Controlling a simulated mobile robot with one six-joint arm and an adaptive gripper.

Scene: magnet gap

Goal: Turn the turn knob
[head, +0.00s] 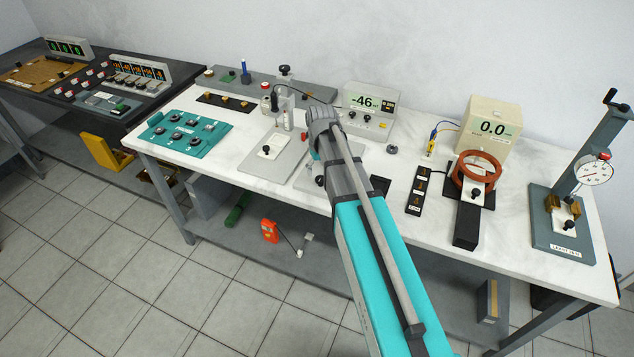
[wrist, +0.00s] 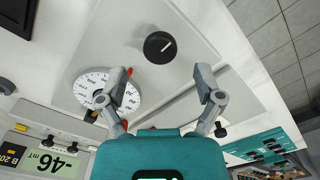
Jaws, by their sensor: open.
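A round black knob (wrist: 160,47) with a white pointer line sits on a light grey plate (wrist: 215,85) in the wrist view. My gripper (wrist: 165,78) is open and empty, its two fingers spread to either side. The knob shows beyond the fingertips, roughly centred between them, with no visible contact. A white round dial (wrist: 90,88) is on the same plate, partly covered by the left finger. In the head view, my arm hides the fingers and most of this plate.
The meter reading -46 (head: 368,103) stands at the back of the white bench (head: 225,165). A teal panel (head: 185,134) and another grey plate with a knob (head: 270,165) lie left of my arm. A red coil (head: 476,170) and a gauge stand (head: 565,235) are to the right.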

